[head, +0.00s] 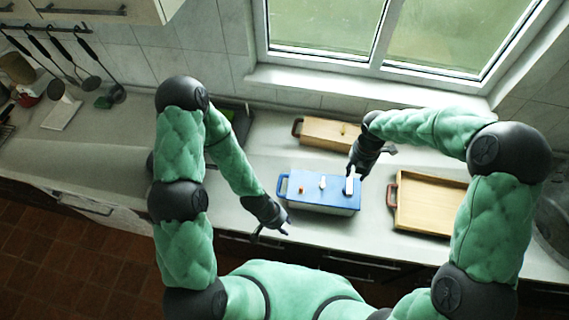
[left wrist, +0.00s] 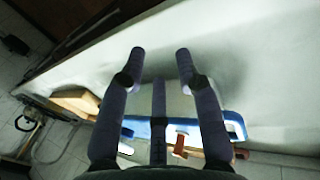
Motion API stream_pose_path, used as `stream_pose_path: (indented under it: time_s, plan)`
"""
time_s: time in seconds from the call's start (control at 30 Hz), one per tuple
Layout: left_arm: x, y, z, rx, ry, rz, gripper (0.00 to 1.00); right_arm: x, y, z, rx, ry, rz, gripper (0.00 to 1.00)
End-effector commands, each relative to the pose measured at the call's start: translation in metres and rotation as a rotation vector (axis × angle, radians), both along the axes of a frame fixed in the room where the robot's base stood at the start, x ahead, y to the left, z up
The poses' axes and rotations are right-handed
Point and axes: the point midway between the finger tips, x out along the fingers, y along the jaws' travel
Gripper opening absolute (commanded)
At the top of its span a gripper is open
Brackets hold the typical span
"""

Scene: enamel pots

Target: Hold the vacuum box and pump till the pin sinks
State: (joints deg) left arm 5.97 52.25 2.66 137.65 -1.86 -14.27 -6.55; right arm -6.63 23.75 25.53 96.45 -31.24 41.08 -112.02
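The vacuum box (head: 335,205) stands on the counter, with a blue lid and a blue handle at its left end. A small orange-red pin (head: 302,189) stands up on the lid, left of a white knob (head: 323,183). A white bar, seemingly the pump handle (head: 349,186), lies at the lid's right end. My right gripper (head: 352,172) is right above that bar; whether it grips it is hidden. My left gripper (head: 272,230) is apart from the box, in front of its left end. In the left wrist view its fingers (left wrist: 160,65) are spread and empty, with the blue handle (left wrist: 238,126) behind them.
A wooden box (head: 328,133) with a dark handle stands behind the vacuum box. A wooden tray (head: 432,205) stands to the right, with the sink beyond. The counter to the left is mostly clear; the front edge is close to my left gripper.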

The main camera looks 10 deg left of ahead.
Motion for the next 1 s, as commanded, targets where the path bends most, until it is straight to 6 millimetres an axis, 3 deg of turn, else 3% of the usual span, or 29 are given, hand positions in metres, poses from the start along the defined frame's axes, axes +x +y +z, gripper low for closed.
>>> stream_pose_path:
  time_s: [0.1, 0.33, 0.67, 1.0]
  plan:
    - [0.039, -0.026, 0.020, 0.004, -0.113, -0.302, 0.34, 0.000, 0.000, 0.000, 0.000, 0.000, -0.001, 0.39]
    - [0.071, -0.039, 0.039, 0.026, -0.273, -0.835, 0.34, 0.000, 0.000, 0.000, 0.000, 0.000, -0.001, 0.39]
    - [0.102, -0.023, 0.054, 0.067, -0.451, -1.513, 0.34, 0.000, 0.000, 0.000, 0.000, 0.000, -0.001, 0.39]
    - [0.134, 0.007, 0.070, 0.101, -0.562, -2.209, 0.34, 0.000, 0.000, 0.000, 0.000, 0.000, -0.001, 0.39]
